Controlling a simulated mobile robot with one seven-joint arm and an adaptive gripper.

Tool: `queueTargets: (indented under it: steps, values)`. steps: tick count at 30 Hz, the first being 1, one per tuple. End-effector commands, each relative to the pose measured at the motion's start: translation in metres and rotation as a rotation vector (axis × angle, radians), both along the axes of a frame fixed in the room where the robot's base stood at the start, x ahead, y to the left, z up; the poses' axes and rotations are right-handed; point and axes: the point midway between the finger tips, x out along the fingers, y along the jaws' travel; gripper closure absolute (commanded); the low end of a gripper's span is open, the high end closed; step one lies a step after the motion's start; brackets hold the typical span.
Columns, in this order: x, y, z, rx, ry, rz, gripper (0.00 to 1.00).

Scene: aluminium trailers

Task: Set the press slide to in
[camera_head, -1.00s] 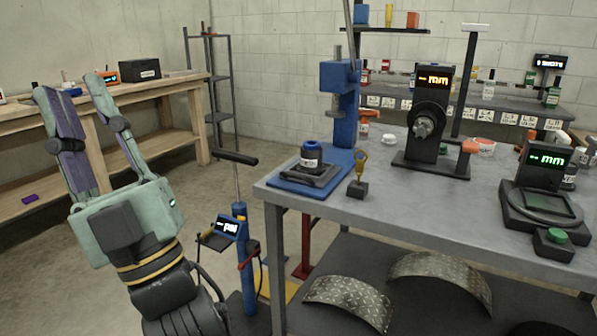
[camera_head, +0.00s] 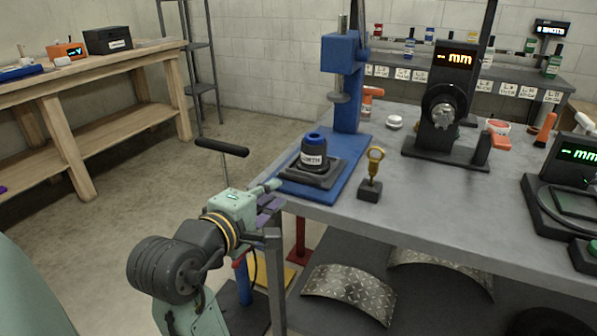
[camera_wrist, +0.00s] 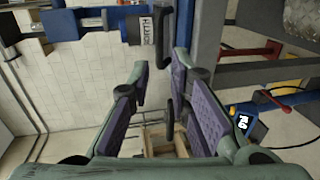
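The blue press (camera_head: 342,55) stands on the near left corner of the grey workbench. Its dark slide plate (camera_head: 325,178) lies on the blue base (camera_head: 345,168), carrying a black cup with a blue top and a white label (camera_head: 314,151). The cup sits in front and left of the press ram (camera_head: 340,97), not straight under it. My gripper (camera_head: 273,192) is just left of the base's front edge, pointing toward it. In the wrist view my gripper's fingers (camera_wrist: 158,72) are spread with a gap between them. Whether a fingertip touches the base or slide is unclear.
A black T-handle (camera_head: 222,147) rises left of the press. A small stand with a yellow ring (camera_head: 371,175) is right of the base. A gauge with an mm display (camera_head: 450,85) stands farther right. Curved tread plates (camera_head: 350,292) lie on the lower shelf.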

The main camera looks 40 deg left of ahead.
Motion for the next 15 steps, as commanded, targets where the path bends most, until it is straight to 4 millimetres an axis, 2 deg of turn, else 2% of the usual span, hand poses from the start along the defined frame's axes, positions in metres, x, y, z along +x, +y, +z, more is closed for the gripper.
queueTargets:
  steps: [15]
  values:
    - [0.083,0.02,-0.017,0.001,-0.001,0.001,0.82]
